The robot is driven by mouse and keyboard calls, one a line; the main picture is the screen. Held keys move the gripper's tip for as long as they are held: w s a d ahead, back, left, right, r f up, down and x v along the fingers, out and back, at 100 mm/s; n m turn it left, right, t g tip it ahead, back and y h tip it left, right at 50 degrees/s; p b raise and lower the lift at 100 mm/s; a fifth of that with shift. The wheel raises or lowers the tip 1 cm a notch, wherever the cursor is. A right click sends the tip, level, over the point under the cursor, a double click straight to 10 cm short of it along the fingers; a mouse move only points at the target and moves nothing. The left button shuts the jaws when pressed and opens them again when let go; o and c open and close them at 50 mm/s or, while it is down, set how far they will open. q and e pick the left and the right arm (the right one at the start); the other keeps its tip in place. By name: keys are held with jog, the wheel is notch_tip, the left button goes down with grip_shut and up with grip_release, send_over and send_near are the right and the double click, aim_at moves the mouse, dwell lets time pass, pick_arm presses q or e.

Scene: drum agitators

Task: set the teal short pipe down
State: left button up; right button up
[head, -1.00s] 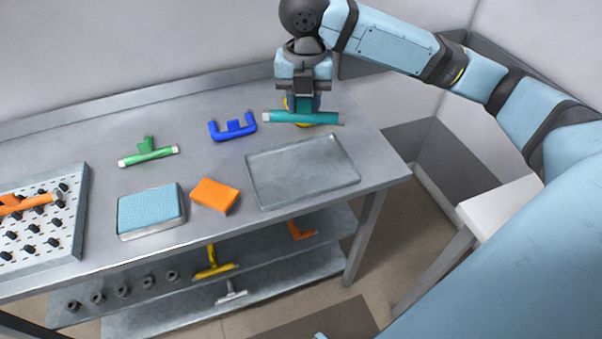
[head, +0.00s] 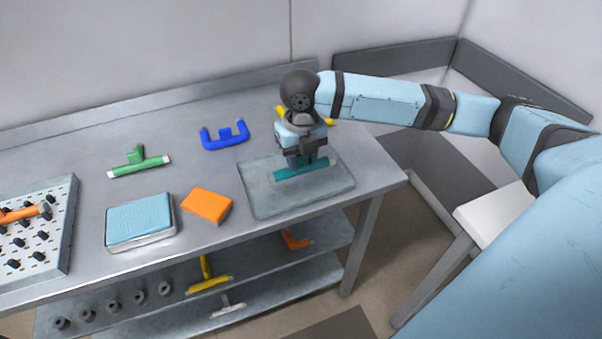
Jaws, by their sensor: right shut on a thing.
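The teal short pipe (head: 315,166) is a straight tube with pale ends and lies level over the grey metal tray (head: 263,204) at the right of the table. My right gripper (head: 303,163) comes down from above and is shut on the pipe near its middle. I cannot tell whether the pipe touches the tray floor or hangs slightly above it. My left gripper does not show.
An orange block (head: 207,204) stands left of the tray, beside a blue sponge in a metal dish (head: 140,219). A blue pipe piece (head: 224,134), a green one (head: 139,162) and a partly hidden yellow one (head: 329,121) lie behind. A pegboard (head: 58,232) stands far left.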

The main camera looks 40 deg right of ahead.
aim_at(301, 165)
notch_tip(301, 165, down, 5)
jog(key=shift+f, duration=0.1)
dwell(0.3)
jog(key=shift+f, duration=0.1)
jog(key=o, duration=1)
jog(key=shift+r, duration=0.35)
notch_tip(301, 165, up, 12)
jog(key=shift+f, duration=0.2)
